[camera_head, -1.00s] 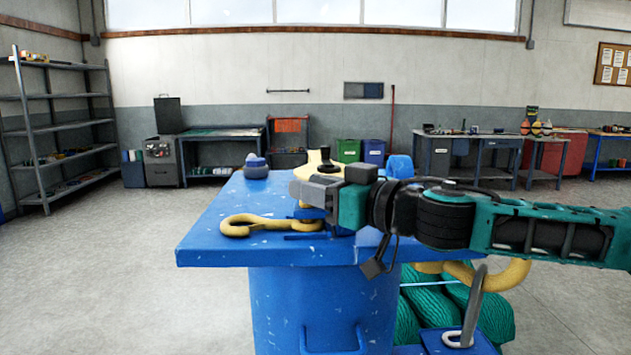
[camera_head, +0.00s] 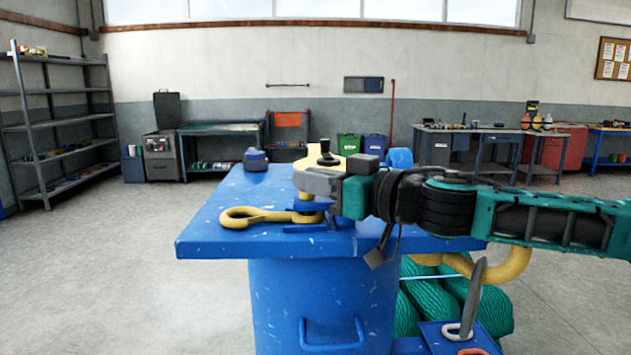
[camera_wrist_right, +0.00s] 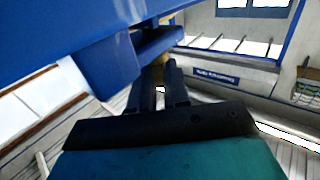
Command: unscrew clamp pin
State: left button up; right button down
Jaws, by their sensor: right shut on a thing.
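A blue clamp (camera_head: 322,226) sits on the blue table (camera_head: 225,205), around the end of a yellow hook (camera_head: 262,216). My right gripper (camera_head: 303,184) comes in from the right above the clamp, its jaws shut. The fingers and arm hide most of the grip, so the pin's thread cannot be seen. My left gripper is not in view.
A yellow piece with a black knob (camera_head: 325,155) stands behind my gripper. A small blue-grey object (camera_head: 255,159) is at the table's back left. The table's left side is clear.

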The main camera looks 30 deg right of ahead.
jog(key=shift+n+g+y, duration=0.3)
jog(key=shift+n+y, duration=0.2)
jog(key=shift+y, duration=0.3)
jog(key=c, duration=1.2)
grip_release()
jog(key=shift+s+d+f+b, duration=0.1)
jog(key=shift+s+d+b, duration=0.15)
jog(key=shift+b, duration=0.4)
jog(key=b+v, duration=0.4)
jog(key=shift+s+f, duration=0.1)
jog(key=shift+s, duration=0.05)
jog(key=shift+r+b+v, duration=0.1)
jog(key=shift+b+v, duration=0.5)
jog(key=shift+v, duration=1.4)
jog(key=shift+r+b+v, duration=0.15)
jog(key=shift+b+v, duration=0.4)
jog(key=shift+v, duration=1.45)
